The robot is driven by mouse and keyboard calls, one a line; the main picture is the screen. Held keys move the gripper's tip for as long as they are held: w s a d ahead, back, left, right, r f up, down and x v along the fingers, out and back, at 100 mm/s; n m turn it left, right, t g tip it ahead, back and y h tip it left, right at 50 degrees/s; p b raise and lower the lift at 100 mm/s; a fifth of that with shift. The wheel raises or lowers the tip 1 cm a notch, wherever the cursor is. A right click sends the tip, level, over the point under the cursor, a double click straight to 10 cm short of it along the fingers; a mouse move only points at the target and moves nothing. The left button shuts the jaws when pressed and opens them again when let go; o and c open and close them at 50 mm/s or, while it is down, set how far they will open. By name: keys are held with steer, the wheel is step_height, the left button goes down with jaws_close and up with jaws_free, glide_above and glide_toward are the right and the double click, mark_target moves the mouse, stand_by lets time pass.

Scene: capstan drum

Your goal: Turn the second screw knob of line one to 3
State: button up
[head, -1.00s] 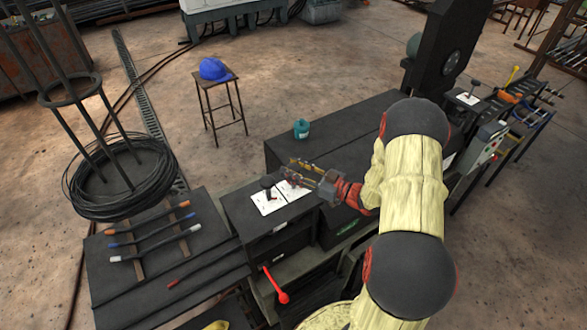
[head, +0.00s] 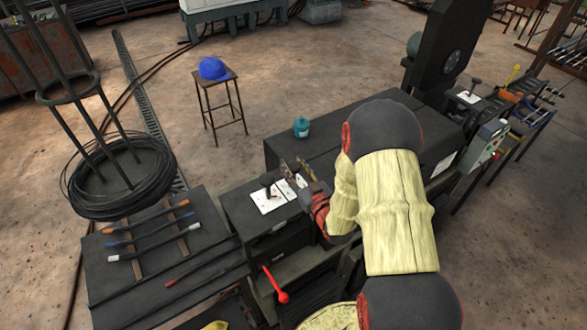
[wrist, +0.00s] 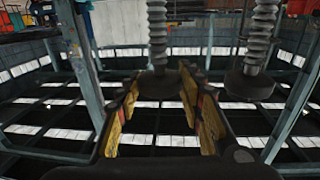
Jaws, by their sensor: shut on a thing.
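Two white plates lie side by side on the dark machine top in the head view. A black knob (head: 267,181) stands up by the left plate (head: 267,200). My gripper (head: 296,172) is at the right plate, beyond that knob. Its two fingers stand on either side of a second knob, which the head view barely shows. In the wrist view, my gripper (wrist: 160,115) has its yellow-sided fingers on both sides of a dark, ribbed thing (wrist: 157,40). A similar ribbed thing (wrist: 250,80) is to its right, apart from the fingers. The markings are too small to read.
A teal container (head: 301,127) stands on the dark housing behind my gripper. A red lever (head: 276,285) sticks out below the front. A stool (head: 222,100) with a blue helmet (head: 213,69) stands at the back left, with open floor around it.

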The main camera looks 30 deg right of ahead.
steer(key=m+h+b, duration=0.1)
steer(key=h, duration=0.1)
steer(key=m+g+h+b, duration=0.1)
steer(key=m+h, duration=0.1)
steer(key=m+h+b, duration=0.1)
steer(key=h, duration=0.1)
steer(key=shift+w+a+f+g+h, duration=0.1)
steer(key=shift+a+g+h, duration=0.2)
steer(key=shift+g, duration=0.1)
steer(key=shift+d+m+g+h+b, duration=0.2)
steer(key=shift+m+g+h+b, duration=0.7)
steer(key=shift+m+g+h, duration=0.7)
steer(key=shift+m+h, duration=0.3)
steer(key=shift+h, duration=0.3)
steer(key=shift+r, duration=0.2)
steer(key=o, duration=1.1)
steer(key=shift+d, duration=0.15)
steer(key=shift+o, duration=0.2)
